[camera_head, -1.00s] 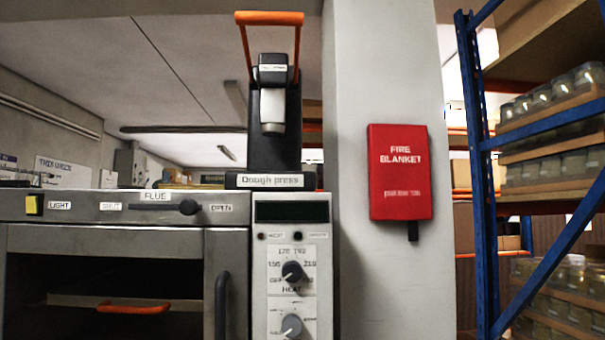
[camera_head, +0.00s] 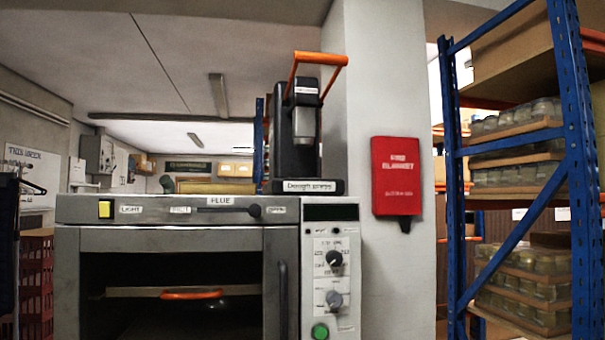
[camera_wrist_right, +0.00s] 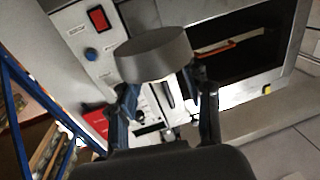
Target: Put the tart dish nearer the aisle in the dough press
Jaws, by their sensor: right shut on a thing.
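The dough press (camera_head: 282,140), black with an orange lever handle and a name label, stands on top of the oven's right part in the head view. My right gripper (camera_wrist_right: 166,88) shows only in the right wrist view, shut on a round grey dish (camera_wrist_right: 153,54). The dish is held in the air in front of the oven, apart from the press. I cannot tell from its look whether it is the tart dish nearer the aisle. No other tart dish is visible. My left gripper is not in view.
The oven (camera_head: 180,240) has a dark open cavity with an orange-handled item (camera_head: 192,294) inside. A white pillar with a red fire blanket box (camera_head: 397,178) stands right of the press. A blue rack (camera_head: 577,130) with jar trays is at the right.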

